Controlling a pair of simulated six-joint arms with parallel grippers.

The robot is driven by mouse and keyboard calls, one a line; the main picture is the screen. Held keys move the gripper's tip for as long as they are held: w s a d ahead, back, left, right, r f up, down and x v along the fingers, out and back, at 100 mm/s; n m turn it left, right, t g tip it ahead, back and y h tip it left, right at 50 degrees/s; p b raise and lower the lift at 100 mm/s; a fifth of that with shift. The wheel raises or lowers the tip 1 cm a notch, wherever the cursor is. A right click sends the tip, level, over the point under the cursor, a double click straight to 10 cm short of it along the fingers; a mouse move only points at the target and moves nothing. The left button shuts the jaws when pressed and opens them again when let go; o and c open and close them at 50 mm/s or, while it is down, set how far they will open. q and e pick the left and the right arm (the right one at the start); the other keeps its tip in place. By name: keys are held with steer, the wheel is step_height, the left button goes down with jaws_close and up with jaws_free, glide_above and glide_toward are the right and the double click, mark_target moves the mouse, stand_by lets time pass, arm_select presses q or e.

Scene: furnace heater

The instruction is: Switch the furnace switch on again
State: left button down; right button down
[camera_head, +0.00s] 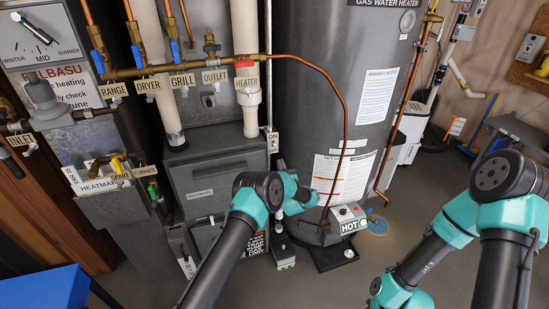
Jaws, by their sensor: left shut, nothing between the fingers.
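A small light switch plate (272,142) with an "ON" mark above it is on the right edge of the grey furnace cabinet (205,180). It looks like the furnace switch; its lever position is too small to tell. My left gripper (306,196) is beyond my teal wrist, below and to the right of the plate and apart from it. It is shut and empty, its fingers partly hidden by the wrist. My right arm is at the lower right; its gripper is out of view.
The grey water heater tank (310,100) stands right of the cabinet, with a "HOT" control box (348,218) low on its front. Copper pipes and labelled valves (185,72) cross above. Open floor (420,200) lies right of the tank.

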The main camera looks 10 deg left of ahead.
arm_select(q)
steer(key=shift+v, duration=2.15)
steer(key=shift+s+r, duration=0.1)
steer(key=shift+r, duration=0.1)
steer(key=shift+a, duration=0.1)
steer(key=s+a+f+m+g+h, duration=0.4)
steer(key=s+f+m+g+h, duration=0.25)
steer(key=m, duration=0.65)
steer(key=s+a+f+m+g+h, duration=0.3)
steer(key=s+f+m+h, duration=0.35)
steer(key=s+m, duration=0.4)
steer(key=s+a+m+g+h, duration=0.1)
steer(key=s+m+g, duration=0.4)
steer(key=s, duration=0.9)
steer(key=s+a+m+g+h, duration=0.1)
steer(key=s+m+g, duration=0.4)
steer(key=s+m, duration=0.6)
steer(key=s+a, duration=0.1)
steer(key=s, duration=0.3)
steer(key=shift+h, duration=0.3)
